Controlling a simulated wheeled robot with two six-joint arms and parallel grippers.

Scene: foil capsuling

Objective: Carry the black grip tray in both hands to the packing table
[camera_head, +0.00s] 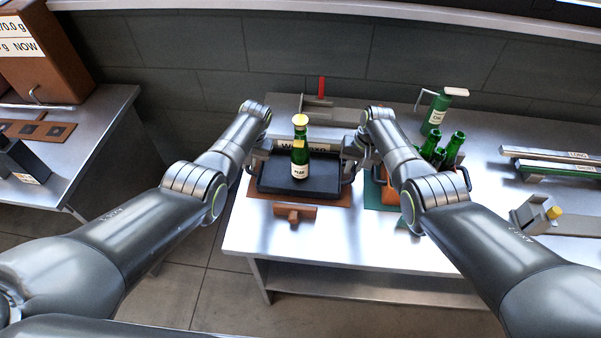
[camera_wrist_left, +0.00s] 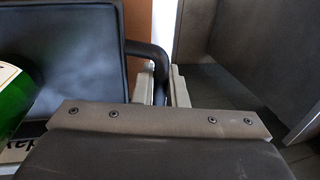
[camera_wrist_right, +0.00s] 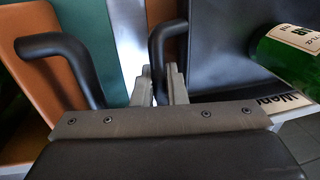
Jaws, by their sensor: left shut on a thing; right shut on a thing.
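The black grip tray (camera_head: 322,184) is at the near part of the metal table, over a brown mat. A green bottle (camera_head: 300,158) with a gold top and white label stands upright on it. My left gripper (camera_head: 254,163) is shut on the tray's left handle, a black bar seen in the left wrist view (camera_wrist_left: 150,52). My right gripper (camera_head: 348,163) is shut on the tray's right handle, seen in the right wrist view (camera_wrist_right: 165,40). I cannot tell whether the tray touches the mat. No sign names the packing table in these views.
An orange crate (camera_head: 388,192) with green bottles (camera_head: 453,148) stands right of the tray on a green mat. A brown block (camera_head: 294,213) lies in front. Another metal table (camera_head: 95,130) stands at the left, with a floor gap (camera_head: 190,260) between.

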